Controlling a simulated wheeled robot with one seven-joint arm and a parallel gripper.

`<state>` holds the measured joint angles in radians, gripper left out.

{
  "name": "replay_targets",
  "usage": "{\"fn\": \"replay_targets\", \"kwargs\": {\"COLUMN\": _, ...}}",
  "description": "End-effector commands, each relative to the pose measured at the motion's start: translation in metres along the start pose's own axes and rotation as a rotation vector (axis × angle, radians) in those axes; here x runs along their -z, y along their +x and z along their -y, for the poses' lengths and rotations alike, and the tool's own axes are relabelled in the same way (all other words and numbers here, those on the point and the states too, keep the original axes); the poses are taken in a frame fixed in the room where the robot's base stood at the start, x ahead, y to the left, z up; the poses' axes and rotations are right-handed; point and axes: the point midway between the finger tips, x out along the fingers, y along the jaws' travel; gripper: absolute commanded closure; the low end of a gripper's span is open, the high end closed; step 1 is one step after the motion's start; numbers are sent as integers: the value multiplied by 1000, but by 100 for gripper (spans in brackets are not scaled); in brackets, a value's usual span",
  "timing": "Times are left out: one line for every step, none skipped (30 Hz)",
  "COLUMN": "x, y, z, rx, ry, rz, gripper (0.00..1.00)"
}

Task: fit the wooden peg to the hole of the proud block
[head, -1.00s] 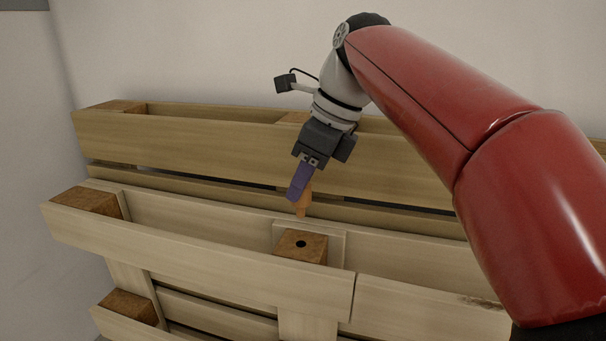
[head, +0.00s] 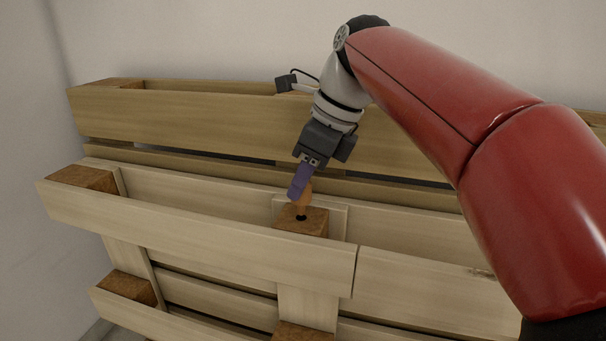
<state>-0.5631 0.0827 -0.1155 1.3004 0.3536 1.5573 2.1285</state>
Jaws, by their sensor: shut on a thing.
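The proud block (head: 315,225) is a brown wooden block between the pale boards of the pallet, with a dark round hole (head: 301,217) in its top face. My gripper (head: 299,188) has purple fingers and points down, slightly tilted, over this block. It is shut on the wooden peg (head: 304,203), an orange-brown piece that narrows toward its lower end. The purple fingers hide part of the peg. The peg's tip is at the far rim of the hole in the picture; I cannot tell whether it is just above the hole or touching it.
Long pale boards (head: 200,230) run in front of and behind the block. A taller pallet board (head: 180,115) stands behind, close to my gripper. Other brown blocks (head: 85,178) sit at the left. A plain wall (head: 200,40) is at the back.

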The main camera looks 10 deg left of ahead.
Motion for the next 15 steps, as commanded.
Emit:
{"fn": "replay_targets", "kwargs": {"x": 1, "y": 2, "z": 0, "rx": 0, "ry": 0, "rz": 0, "gripper": 93}}
{"fn": "replay_targets", "kwargs": {"x": 2, "y": 3, "z": 0, "rx": 0, "ry": 0, "rz": 0, "gripper": 93}}
{"fn": "replay_targets", "kwargs": {"x": 2, "y": 4, "z": 0, "rx": 0, "ry": 0, "rz": 0, "gripper": 93}}
{"fn": "replay_targets", "kwargs": {"x": 2, "y": 5, "z": 0, "rx": 0, "ry": 0, "rz": 0, "gripper": 93}}
{"fn": "replay_targets", "kwargs": {"x": 3, "y": 6, "z": 0, "rx": 0, "ry": 0, "rz": 0, "gripper": 93}}
{"fn": "replay_targets", "kwargs": {"x": 3, "y": 7, "z": 0, "rx": 0, "ry": 0, "rz": 0, "gripper": 93}}
{"fn": "replay_targets", "kwargs": {"x": 3, "y": 8, "z": 0, "rx": 0, "ry": 0, "rz": 0, "gripper": 93}}
{"fn": "replay_targets", "kwargs": {"x": 4, "y": 9, "z": 0, "rx": 0, "ry": 0, "rz": 0, "gripper": 93}}
{"fn": "replay_targets", "kwargs": {"x": 4, "y": 10, "z": 0, "rx": 0, "ry": 0, "rz": 0, "gripper": 93}}
{"fn": "replay_targets", "kwargs": {"x": 4, "y": 10, "z": 0, "rx": 1, "ry": 0, "rz": 0, "gripper": 93}}
{"fn": "replay_targets", "kwargs": {"x": 5, "y": 11, "z": 0, "rx": 1, "ry": 0, "rz": 0, "gripper": 93}}
{"fn": "replay_targets", "kwargs": {"x": 5, "y": 12, "z": 0, "rx": 1, "ry": 0, "rz": 0, "gripper": 93}}
{"fn": "replay_targets", "kwargs": {"x": 6, "y": 13, "z": 0, "rx": 1, "ry": 0, "rz": 0, "gripper": 93}}
{"fn": "replay_targets", "kwargs": {"x": 6, "y": 14, "z": 0, "rx": 1, "ry": 0, "rz": 0, "gripper": 93}}
{"fn": "replay_targets", "kwargs": {"x": 6, "y": 15, "z": 0, "rx": 1, "ry": 0, "rz": 0, "gripper": 93}}
